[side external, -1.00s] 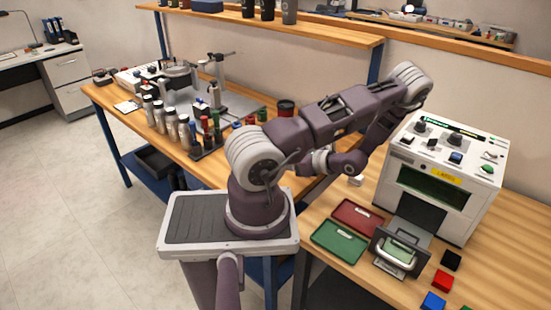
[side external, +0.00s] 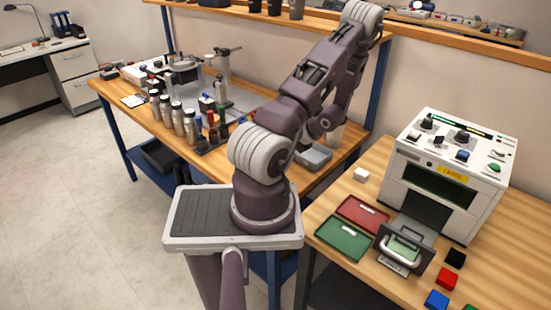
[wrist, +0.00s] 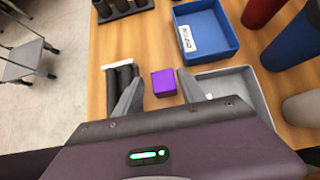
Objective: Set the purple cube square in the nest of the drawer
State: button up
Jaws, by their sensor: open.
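The purple cube (wrist: 163,82) sits on the wooden bench in the wrist view, beside a grey tray. My gripper (wrist: 160,74) is open and empty, its two fingers spread to either side of the cube in the picture. I cannot tell how high the fingers are above it. In the side external view the cube is not visible, and my arm hides most of the gripper. The drawer (side external: 392,262) of the white laser marker (side external: 440,205) is pulled out at the front, with a handle. A pale green area (side external: 404,246) shows inside; the nest's details are too small to tell.
The grey tray (wrist: 250,84) lies right of the cube, a blue tray (wrist: 222,33) beyond it, with cups at right. A dark rack (wrist: 122,8) stands at upper left. Red (side external: 362,214) and green (side external: 341,240) trays and several loose cubes lie around the drawer.

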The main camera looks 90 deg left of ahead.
jog(key=x, duration=0.5)
jog(key=shift+w+a+f, duration=0.1)
jog(key=shift+w+f, duration=0.05)
jog(key=shift+f, duration=0.1)
grip_shut()
jog(key=shift+r, duration=0.15)
